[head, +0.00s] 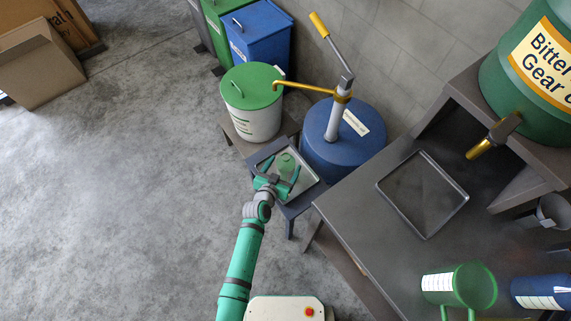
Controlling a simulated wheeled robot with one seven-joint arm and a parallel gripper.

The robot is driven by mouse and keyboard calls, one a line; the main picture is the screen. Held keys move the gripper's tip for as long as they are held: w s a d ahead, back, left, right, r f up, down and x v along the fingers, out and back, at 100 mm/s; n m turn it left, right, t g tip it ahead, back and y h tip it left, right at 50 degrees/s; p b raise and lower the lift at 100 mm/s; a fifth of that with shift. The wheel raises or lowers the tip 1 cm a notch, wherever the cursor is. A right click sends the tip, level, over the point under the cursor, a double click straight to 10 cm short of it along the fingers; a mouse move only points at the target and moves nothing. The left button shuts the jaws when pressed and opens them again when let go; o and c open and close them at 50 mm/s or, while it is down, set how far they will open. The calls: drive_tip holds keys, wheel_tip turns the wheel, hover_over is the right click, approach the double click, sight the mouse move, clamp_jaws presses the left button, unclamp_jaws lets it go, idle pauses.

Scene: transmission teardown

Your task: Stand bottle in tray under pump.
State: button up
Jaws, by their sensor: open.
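The pump (337,112) stands on a blue drum (343,150), with a yellow handle on top and a yellow spout reaching left. A small tray (310,193) with a dark rim sits on a low dark stand in front of the drum. A green, see-through round shape, seemingly the bottle (286,158), is in the tray, beyond my gripper. It looks upright, but its lower part is hard to make out. My gripper (280,169) is open over the tray, its teal fingers spread on the near side of the bottle. I cannot tell whether they touch it.
A white bucket with a green lid (252,100) stands left of the drum. Floor at the left is clear.

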drive_tip(key=s+a+r+y, duration=0.1)
drive_tip(key=s+a+r, duration=0.2)
drive_tip(key=s, duration=0.5)
drive_tip(key=s+a+r+n+t+y, duration=0.15)
drive_tip(key=s+r, duration=0.25)
drive_tip(key=s, duration=0.4)
drive_tip(key=s+a+r+m, duration=0.1)
drive_tip(key=s+a+r, duration=0.2)
drive_tip(key=s, duration=0.5)
drive_tip(key=s+d+r+n+t+y, duration=0.1)
drive_tip(key=s+d+r+n, duration=0.1)
drive_tip(key=s+d+r, duration=0.2)
drive_tip(key=s+d+r+n+t+y, duration=0.1)
drive_tip(key=s+d+r, duration=0.3)
drive_tip(key=s+r, duration=0.4)
wheel_tip(320, 180, up, 3)
drive_tip(key=shift+s+r+n, duration=0.1)
drive_tip(key=shift+s+n, duration=0.15)
drive_tip(key=shift+n, duration=0.2)
